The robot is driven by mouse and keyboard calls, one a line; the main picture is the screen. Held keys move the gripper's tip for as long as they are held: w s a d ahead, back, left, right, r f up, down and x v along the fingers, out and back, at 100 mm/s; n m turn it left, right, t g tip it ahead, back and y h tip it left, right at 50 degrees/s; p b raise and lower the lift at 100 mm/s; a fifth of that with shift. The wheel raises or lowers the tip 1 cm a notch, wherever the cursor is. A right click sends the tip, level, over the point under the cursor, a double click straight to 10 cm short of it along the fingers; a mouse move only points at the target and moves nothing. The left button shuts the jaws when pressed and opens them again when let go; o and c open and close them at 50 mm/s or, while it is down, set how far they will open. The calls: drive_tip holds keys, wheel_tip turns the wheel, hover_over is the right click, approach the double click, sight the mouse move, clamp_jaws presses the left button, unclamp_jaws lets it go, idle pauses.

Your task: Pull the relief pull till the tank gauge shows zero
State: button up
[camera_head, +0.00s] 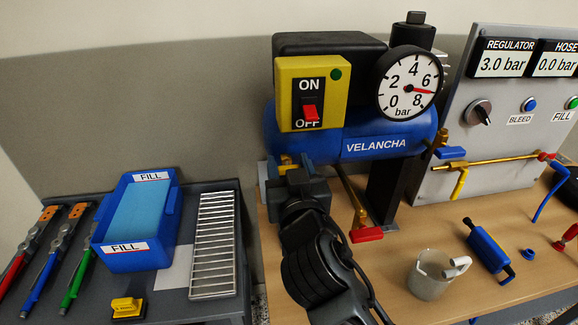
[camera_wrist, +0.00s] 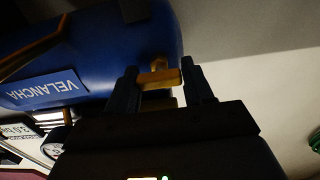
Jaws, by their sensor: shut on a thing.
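The blue compressor tank (camera_head: 345,143) lettered VELANCHA stands on the wooden bench. Its round white gauge (camera_head: 407,83) has a red needle pointing between 6 and 8 bar. The brass relief pull (camera_head: 287,160) is at the tank's lower left, mostly hidden by my gripper (camera_head: 291,174). In the wrist view, the yellow brass pull (camera_wrist: 160,77) lies between the two fingertips of my gripper (camera_wrist: 160,86), which is shut on it. The blue tank (camera_wrist: 110,50) fills the upper left of that view.
A yellow switch box (camera_head: 292,90) with a red rocker is above my gripper. A red-handled valve (camera_head: 366,234) hangs to its right. A panel (camera_head: 480,140) with regulator and hose displays stands at right. A blue FILL tray (camera_head: 130,258) is at left; a cup (camera_head: 428,280) is at front.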

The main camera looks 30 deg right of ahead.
clamp_jaws()
drive_tip(key=shift+s+a+b, duration=0.25)
drive_tip(key=shift+s+b, duration=0.4)
drive_tip(key=shift+b, duration=0.05)
drive_tip(key=o, duration=0.8)
unclamp_jaws()
drive_tip(key=shift+s, duration=0.1)
drive_tip(key=shift+c, duration=0.2)
drive_tip(key=b+v, duration=0.2)
drive_tip(key=v, duration=0.5)
drive_tip(key=shift+s, duration=0.35)
drive_tip(key=shift+a, duration=0.1)
